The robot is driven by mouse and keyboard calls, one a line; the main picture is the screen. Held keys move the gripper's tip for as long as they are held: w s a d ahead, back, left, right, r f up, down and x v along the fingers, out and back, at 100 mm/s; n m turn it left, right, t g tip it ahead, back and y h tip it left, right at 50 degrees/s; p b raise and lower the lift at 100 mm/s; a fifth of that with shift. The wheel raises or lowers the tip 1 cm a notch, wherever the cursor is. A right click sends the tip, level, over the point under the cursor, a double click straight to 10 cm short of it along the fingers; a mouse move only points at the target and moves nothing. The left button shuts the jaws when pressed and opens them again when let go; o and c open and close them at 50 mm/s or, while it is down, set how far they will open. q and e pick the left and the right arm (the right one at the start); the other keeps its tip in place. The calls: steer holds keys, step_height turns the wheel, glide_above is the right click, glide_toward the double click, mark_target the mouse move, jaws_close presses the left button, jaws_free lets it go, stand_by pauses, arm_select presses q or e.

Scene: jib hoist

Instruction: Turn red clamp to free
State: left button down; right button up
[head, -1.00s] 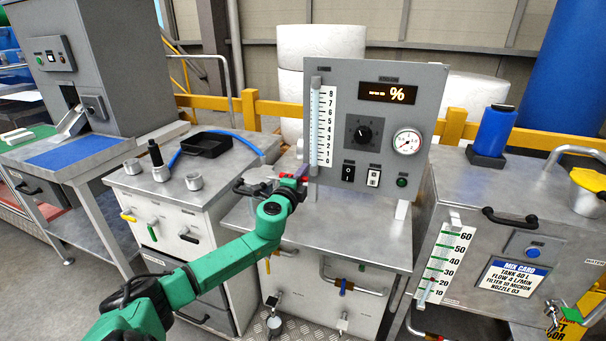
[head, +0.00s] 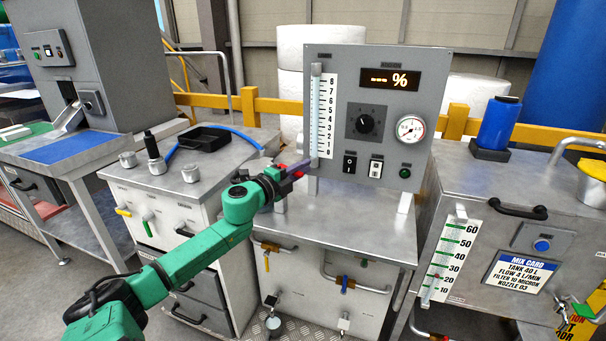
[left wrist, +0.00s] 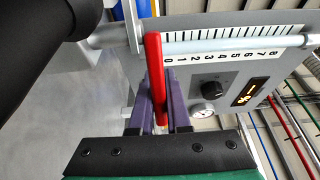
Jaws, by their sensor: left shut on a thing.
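The red clamp (left wrist: 154,75) is a slim red lever at the zero end of the white scale (left wrist: 235,42) in the left wrist view. It lies between the purple fingers of my left gripper (left wrist: 158,105), which are shut on it. In the head view my left gripper (head: 299,168) is at the lower left corner of the grey gauge panel (head: 388,99), by the foot of the sight tube (head: 315,115). Only a little red shows there, so the clamp's angle is hard to tell. My right gripper is out of view.
The panel carries a black knob (head: 365,122), a dial (head: 410,128), switches and a lit percent display (head: 391,79). It stands on a metal cabinet (head: 365,235). A side cabinet with a black tray (head: 204,138) is at left; a tank with a handle (head: 515,210) is at right.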

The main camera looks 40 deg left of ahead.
arm_select(q)
steer(key=shift+s+d+m+g+h+b, duration=0.15)
steer(key=shift+s+m+h, duration=0.15)
steer(key=shift+m+h, duration=0.4)
steer(key=shift+s+d+m+g+h+b, duration=0.1)
steer(key=shift+s+m+h+b, duration=0.2)
steer(key=shift+h, duration=0.65)
steer(key=shift+s+d+m+g+h+b, duration=0.15)
steer(key=shift+s+m+h, duration=0.15)
steer(key=shift+m+h, duration=0.45)
steer(key=shift+a, duration=0.1)
steer(key=c, duration=0.9)
jaws_free()
steer(key=p+v, duration=0.1)
steer(key=v, duration=1.3)
steer(key=shift+s+a, duration=0.25)
